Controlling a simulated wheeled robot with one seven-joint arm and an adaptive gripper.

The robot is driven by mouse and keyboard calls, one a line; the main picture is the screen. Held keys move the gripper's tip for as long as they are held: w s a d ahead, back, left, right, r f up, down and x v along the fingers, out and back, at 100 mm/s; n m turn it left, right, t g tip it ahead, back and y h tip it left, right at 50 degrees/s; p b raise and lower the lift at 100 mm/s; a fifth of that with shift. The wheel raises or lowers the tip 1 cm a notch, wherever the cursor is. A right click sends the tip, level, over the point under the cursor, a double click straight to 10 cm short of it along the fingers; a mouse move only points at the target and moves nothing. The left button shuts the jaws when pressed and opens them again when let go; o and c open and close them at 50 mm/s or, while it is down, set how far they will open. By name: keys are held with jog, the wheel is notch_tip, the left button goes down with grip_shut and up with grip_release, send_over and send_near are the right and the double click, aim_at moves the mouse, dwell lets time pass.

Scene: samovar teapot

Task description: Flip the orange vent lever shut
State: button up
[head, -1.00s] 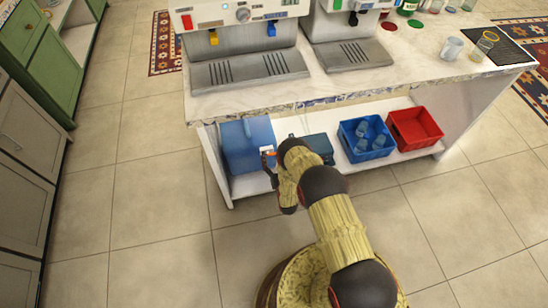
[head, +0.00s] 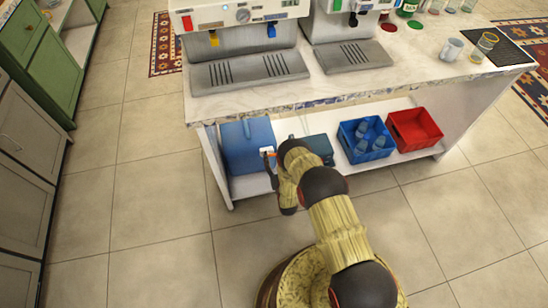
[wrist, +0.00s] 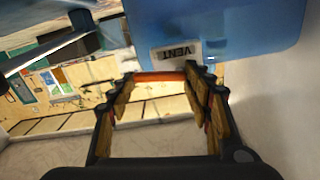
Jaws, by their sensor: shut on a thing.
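The blue tank (head: 245,148) stands on the low shelf under the counter. In the wrist view the tank (wrist: 225,25) fills the top, with a white VENT label (wrist: 175,54) upside down. The orange vent lever (wrist: 160,77) lies crosswise just below the label. My gripper (wrist: 166,80) has one finger at each end of the lever and is shut on it. In the head view the lever shows as a small orange spot (head: 267,154) at the tank's front, beside my gripper (head: 270,163). My arm hides part of the tank's right side.
To the right on the shelf are a teal box (head: 320,147), a blue bin (head: 366,140) with several cups and a red bin (head: 415,128). The marble counter (head: 330,88) overhangs the shelf. The tiled floor (head: 150,190) to the left is clear.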

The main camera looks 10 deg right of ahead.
jog(key=shift+r+n, duration=0.2)
jog(key=shift+n, duration=0.8)
jog(key=o, duration=1)
jog(key=shift+o, duration=0.8)
jog(key=shift+s, duration=0.15)
jog(key=s, duration=1.1)
jog(key=shift+s, duration=0.4)
